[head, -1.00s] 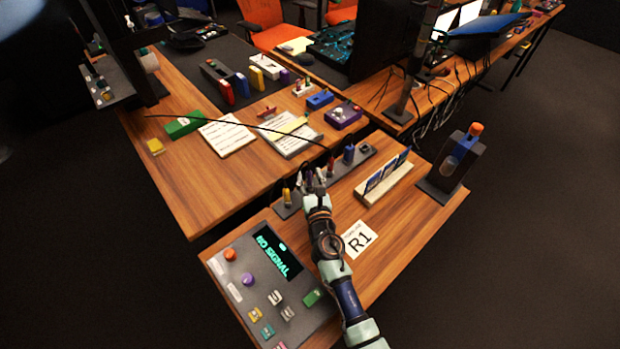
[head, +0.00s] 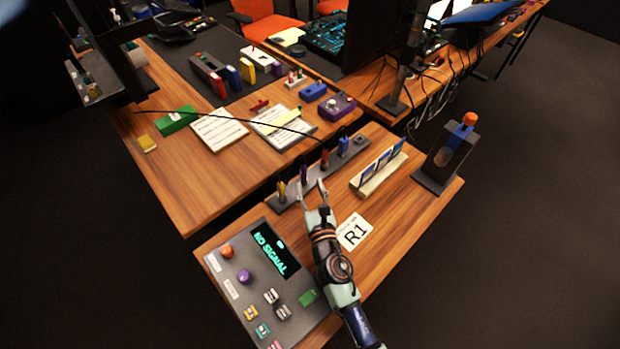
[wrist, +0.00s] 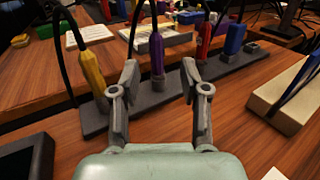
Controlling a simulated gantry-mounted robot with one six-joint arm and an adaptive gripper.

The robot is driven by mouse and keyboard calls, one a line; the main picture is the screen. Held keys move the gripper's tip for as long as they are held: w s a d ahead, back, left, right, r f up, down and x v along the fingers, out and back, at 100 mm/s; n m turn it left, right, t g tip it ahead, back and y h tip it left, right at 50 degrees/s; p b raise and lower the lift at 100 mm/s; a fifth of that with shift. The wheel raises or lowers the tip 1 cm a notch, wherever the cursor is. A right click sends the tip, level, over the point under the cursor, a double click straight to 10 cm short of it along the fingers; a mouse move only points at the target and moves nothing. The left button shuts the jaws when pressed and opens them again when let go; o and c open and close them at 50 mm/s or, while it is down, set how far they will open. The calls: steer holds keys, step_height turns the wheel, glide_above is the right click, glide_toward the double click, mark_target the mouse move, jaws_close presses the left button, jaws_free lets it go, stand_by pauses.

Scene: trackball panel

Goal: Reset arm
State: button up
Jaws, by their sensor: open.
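My gripper (head: 313,192) is open and empty in the head view, just in front of the dark connector rack. In the wrist view my gripper (wrist: 158,82) shows its two fingers spread apart. A purple plug (wrist: 157,55) stands upright in the rack (wrist: 160,90) beyond the gap between the fingers, apart from them. A yellow plug (wrist: 92,70) stands to the left, and a red plug (wrist: 204,42) and a blue plug (wrist: 235,38) stand to the right. The rack also shows in the head view (head: 290,200).
A panel reading "NO SIGNAL" (head: 275,254) with several buttons lies left of my arm. A card holder (head: 372,186) and a dark stand with an orange-topped item (head: 430,178) are to the right. An R1 label (head: 354,232) lies beside my arm. A thin black cable arcs over the back table.

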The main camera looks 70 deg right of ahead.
steer(key=shift+s+a+f, duration=0.1)
steer(key=shift+a+f, duration=0.15)
steer(key=shift+f, duration=0.15)
steer(key=shift+r+p, duration=0.2)
steer(key=shift+p, duration=0.1)
steer(key=w+a+r+m+y+p, duration=0.2)
steer(key=w+a+r+m+p, duration=0.35)
steer(key=a+r+m, duration=0.75)
steer(key=w+a+r+m+t+y, duration=0.1)
steer(key=a+r+m+y, duration=0.25)
steer(key=a, duration=0.55)
steer(key=w+a+r+m+y, duration=0.15)
steer(key=a+m+y, duration=0.25)
steer(key=a, duration=0.5)
steer(key=a+r+m+t+y, duration=0.1)
steer(key=a+r+m+y, duration=0.3)
steer(key=a, duration=0.5)
step_height(320, 180, up, 38)
steer(key=s+a+y+p, duration=0.1)
steer(key=p, duration=3.7)
steer(key=shift+a+f+m+p, duration=0.15)
steer(key=shift+f+m+p, duration=0.1)
steer(key=shift+m+p, duration=0.15)
